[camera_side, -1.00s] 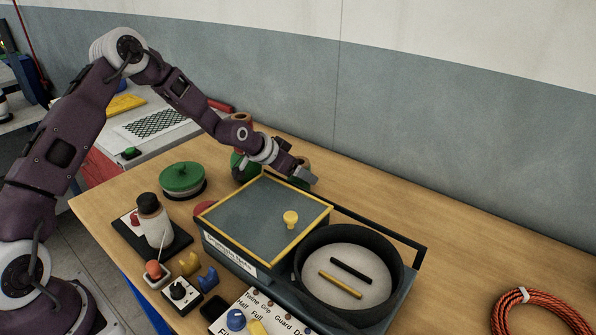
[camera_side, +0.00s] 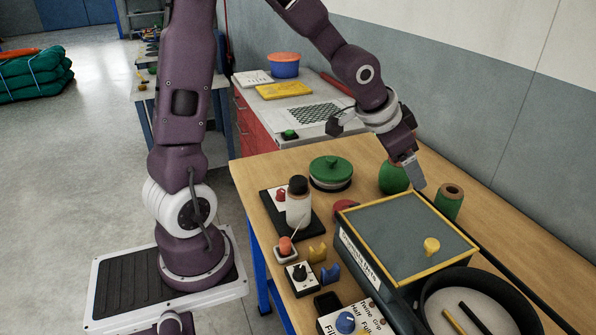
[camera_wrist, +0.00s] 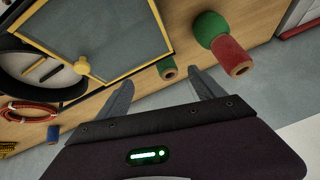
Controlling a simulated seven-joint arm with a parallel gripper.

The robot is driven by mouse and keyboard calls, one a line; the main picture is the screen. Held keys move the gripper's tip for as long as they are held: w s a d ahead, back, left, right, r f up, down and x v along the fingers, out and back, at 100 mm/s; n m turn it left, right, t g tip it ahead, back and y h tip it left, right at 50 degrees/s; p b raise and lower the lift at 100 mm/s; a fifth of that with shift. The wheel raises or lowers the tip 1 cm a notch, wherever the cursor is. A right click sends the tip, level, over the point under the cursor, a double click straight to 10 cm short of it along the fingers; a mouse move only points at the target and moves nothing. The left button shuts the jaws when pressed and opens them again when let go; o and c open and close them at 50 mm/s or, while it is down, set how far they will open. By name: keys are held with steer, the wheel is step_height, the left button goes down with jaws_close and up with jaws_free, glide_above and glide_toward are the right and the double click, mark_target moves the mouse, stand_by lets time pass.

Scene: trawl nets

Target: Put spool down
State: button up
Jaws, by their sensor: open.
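My gripper (camera_side: 413,178) is open and empty behind the lidded box. In the wrist view its two fingers (camera_wrist: 163,83) are spread apart. A green spool (camera_side: 449,203) with a brown, holed top stands upright on the table, right of the gripper in the side view. In the wrist view a green spool (camera_wrist: 166,67) shows between and beyond the fingertips, apart from them. A round green thing (camera_side: 394,178) is partly behind my gripper. The wrist view shows a green body (camera_wrist: 208,27) joined to or touching a red spool (camera_wrist: 230,53).
The grey, yellow-edged box (camera_side: 395,228) stands in front of the spool, beside a round black pan (camera_side: 427,292) holding two rods. A green lidded pot (camera_side: 331,172) and a bottle (camera_side: 298,206) stand left.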

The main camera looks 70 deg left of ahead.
steer(key=s+d+r+n, duration=0.1)
steer(key=s+r, duration=0.1)
steer(key=s, duration=0.6)
steer(key=s+d+r+g, duration=0.1)
steer(key=s+d+r, duration=0.1)
steer(key=s, duration=0.7)
steer(key=s+d+r+n, duration=0.1)
steer(key=s+r, duration=0.1)
steer(key=s, duration=0.7)
steer(key=shift+s+d+r+n, duration=0.15)
steer(key=shift+s+r+n, duration=0.05)
steer(key=shift+r+n, duration=0.15)
